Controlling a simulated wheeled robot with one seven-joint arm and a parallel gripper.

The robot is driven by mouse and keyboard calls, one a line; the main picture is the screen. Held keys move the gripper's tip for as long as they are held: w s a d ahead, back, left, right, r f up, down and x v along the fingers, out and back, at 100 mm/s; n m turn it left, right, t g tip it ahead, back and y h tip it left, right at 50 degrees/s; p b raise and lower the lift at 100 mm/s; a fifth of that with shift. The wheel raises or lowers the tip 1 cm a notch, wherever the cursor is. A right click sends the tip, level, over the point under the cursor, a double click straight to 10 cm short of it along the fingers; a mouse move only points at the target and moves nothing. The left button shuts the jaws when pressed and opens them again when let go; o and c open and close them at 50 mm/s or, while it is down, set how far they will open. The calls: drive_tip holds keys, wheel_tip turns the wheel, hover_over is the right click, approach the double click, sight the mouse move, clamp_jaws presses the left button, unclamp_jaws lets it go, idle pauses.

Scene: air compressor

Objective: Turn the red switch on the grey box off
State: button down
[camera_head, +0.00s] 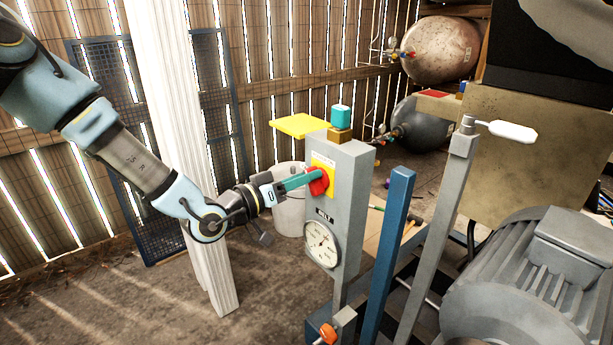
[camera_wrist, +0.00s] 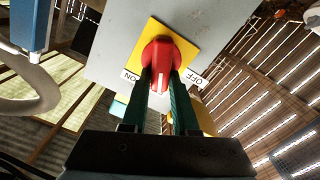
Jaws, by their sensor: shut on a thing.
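The grey box (camera_head: 347,205) stands upright on a post, with a round gauge (camera_head: 321,244) low on its front. The red switch (camera_head: 318,182) sits on a yellow plate (camera_head: 325,163) on that front. My gripper (camera_head: 305,181) comes from the left and its green fingers reach the switch. In the wrist view, the red switch (camera_wrist: 167,62) lies between the two fingers (camera_wrist: 164,85), which are shut on it. The ON label (camera_wrist: 131,76) is to the left of the switch and the OFF label (camera_wrist: 193,79) to the right. The white mark on the switch points down between the fingers.
A yellow flap (camera_head: 298,125) and a teal block (camera_head: 341,117) are at the top of the box. A blue post (camera_head: 391,235) and a grey motor (camera_head: 545,285) stand to the right. A white beam (camera_head: 175,130) stands behind my arm. Floor at the lower left is clear.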

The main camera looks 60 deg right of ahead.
drive_tip(key=n, duration=0.4)
drive_tip(key=f+n, duration=0.1)
drive_tip(key=n, duration=0.3)
drive_tip(key=w+n, duration=0.1)
drive_tip(key=n, duration=0.3)
drive_tip(key=shift+d+f+n, duration=0.1)
drive_tip(key=shift+f+n, duration=0.15)
drive_tip(key=shift+n, duration=0.15)
idle(0.3)
drive_tip(key=c, duration=0.7)
unclamp_jaws()
drive_tip(key=b+v, duration=0.1)
drive_tip(key=v, duration=0.9)
drive_tip(key=shift+a, duration=0.4)
